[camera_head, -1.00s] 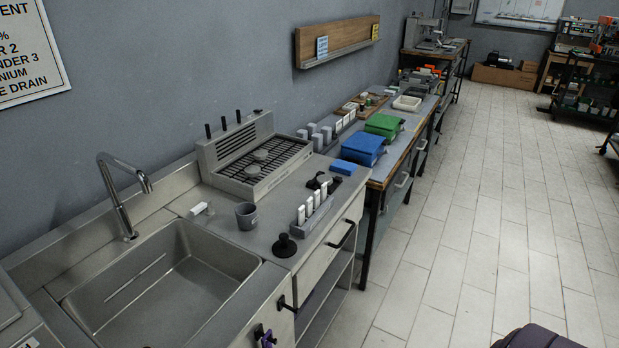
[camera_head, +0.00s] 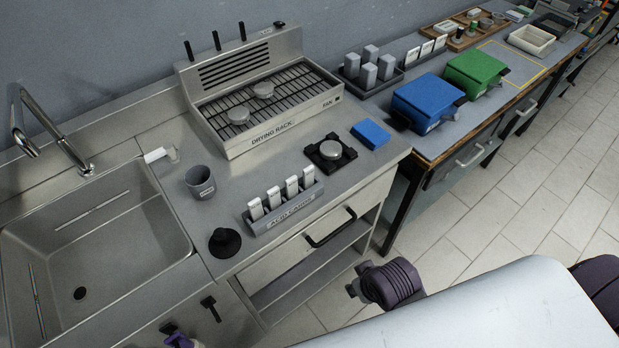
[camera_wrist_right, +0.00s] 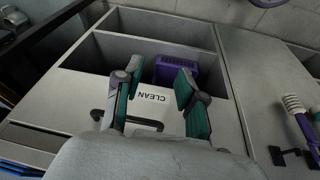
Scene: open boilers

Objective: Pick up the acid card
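The acid card holder (camera_head: 286,214) is a grey block with "ACID CARDS" on its front, near the counter's front edge in the head view. Several pale upright acid cards (camera_head: 274,197) stand in its slots in a row. My right gripper (camera_wrist_right: 158,88) shows in the right wrist view with its two green-padded fingers apart and nothing between them. It is over the cabinet front marked "CLEAN", away from the cards. The acid cards are not seen in the wrist view. My left gripper is not in view.
A black knob-like object (camera_head: 224,242) and a grey cup (camera_head: 200,182) stand left of the holder. Behind are the drying rack (camera_head: 268,105), a black stand with a round disc (camera_head: 330,152) and a blue block (camera_head: 371,134). The sink (camera_head: 95,235) is left. A drawer handle (camera_head: 331,229) sticks out below.

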